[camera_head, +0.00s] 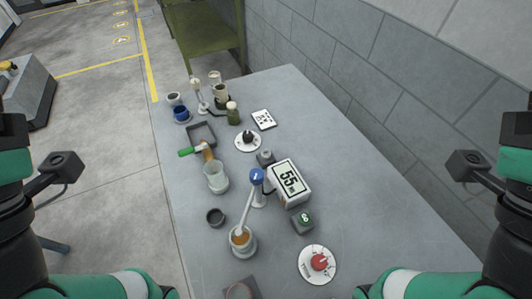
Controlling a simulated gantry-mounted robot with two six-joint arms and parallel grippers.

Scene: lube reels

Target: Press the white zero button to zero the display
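A white display box (290,183) stands on the right half of the grey table and reads "55" with small unit marks. A small dark box (303,222) with a green face and a pale mark sits just below it. A small grey box (265,157) sits just above the display. I cannot tell which part is the white zero button. Parts of my teal and black arms show at the left and right edges. Neither gripper's fingertips are in view.
A blue-topped dispenser (257,177) leans over a cup of amber liquid (242,239). A red knob (319,262) sits on a white dial near the front; a black knob (248,137) sits farther back. Glass jar (215,177), tray (201,134) and several cups stand left. A block wall runs along the right.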

